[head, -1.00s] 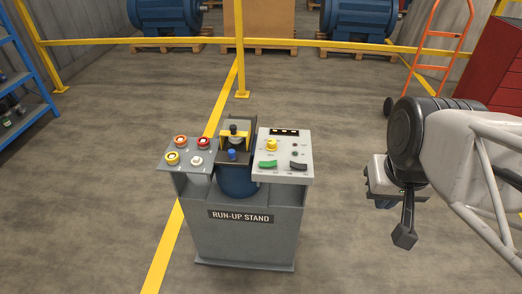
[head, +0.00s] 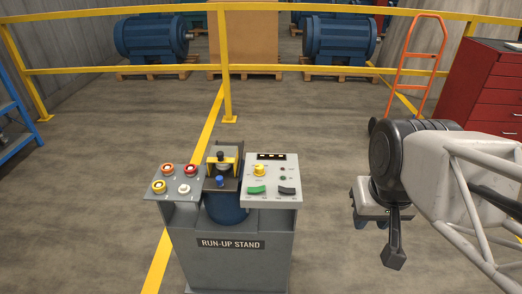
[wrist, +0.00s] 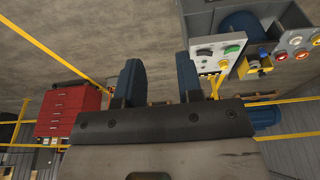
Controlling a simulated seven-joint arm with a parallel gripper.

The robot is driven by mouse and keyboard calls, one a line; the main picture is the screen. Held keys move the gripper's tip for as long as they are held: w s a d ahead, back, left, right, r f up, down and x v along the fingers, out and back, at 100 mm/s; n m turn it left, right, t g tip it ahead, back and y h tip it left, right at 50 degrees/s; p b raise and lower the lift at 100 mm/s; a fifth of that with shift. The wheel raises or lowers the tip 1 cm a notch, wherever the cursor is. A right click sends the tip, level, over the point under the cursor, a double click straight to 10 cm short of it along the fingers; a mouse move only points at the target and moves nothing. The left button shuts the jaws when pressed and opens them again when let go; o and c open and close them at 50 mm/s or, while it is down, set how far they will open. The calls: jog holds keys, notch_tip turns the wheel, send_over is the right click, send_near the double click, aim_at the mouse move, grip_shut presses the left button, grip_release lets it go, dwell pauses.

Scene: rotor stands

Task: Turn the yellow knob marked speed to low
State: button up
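The yellow knob (head: 259,170) sits on the light grey control panel (head: 285,160) at the right of the run-up stand (head: 235,265). The knob's pointer and the small markings are too small to read. A green button (head: 257,190) and a black button (head: 286,191) lie below it. In the wrist view the panel (wrist: 209,47) shows upper right, with the yellow knob (wrist: 222,64) near its edge. My gripper (wrist: 160,78) is open and empty, its two blue fingers apart. In the head view it hangs right of the stand, clear of the panel.
Red, yellow and white buttons sit on the stand's left plate (head: 150,192). A blue motor (head: 224,208) with a yellow bracket stands between the plate and panel. Yellow railing (head: 120,69) runs behind. A red cabinet (head: 492,95) and orange hand truck (head: 420,60) stand back right.

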jog(key=shift+o, duration=1.1)
jog(key=shift+w+r, duration=0.1)
jog(key=shift+w, duration=0.3)
jog(key=shift+o, duration=1.1)
jog(key=w+a+n, duration=0.3)
jog(key=w, duration=0.7)
jog(key=shift+w+r+g, duration=0.15)
jog(key=shift+r+g, duration=0.05)
jog(key=shift+g, duration=0.1)
jog(key=n+g, duration=0.2)
jog(key=n, duration=0.8)
send_over(259, 166)
jog(key=f, duration=1.6)
jog(key=shift+s+d+f, duration=0.25)
jog(key=shift+d+f, duration=0.05)
jog(key=shift+d, duration=0.05)
jog(key=shift+w+a+f+n, duration=0.3)
jog(key=shift+f, duration=0.1)
jog(key=shift+f, duration=0.15)
jog(key=shift+f, duration=3.75)
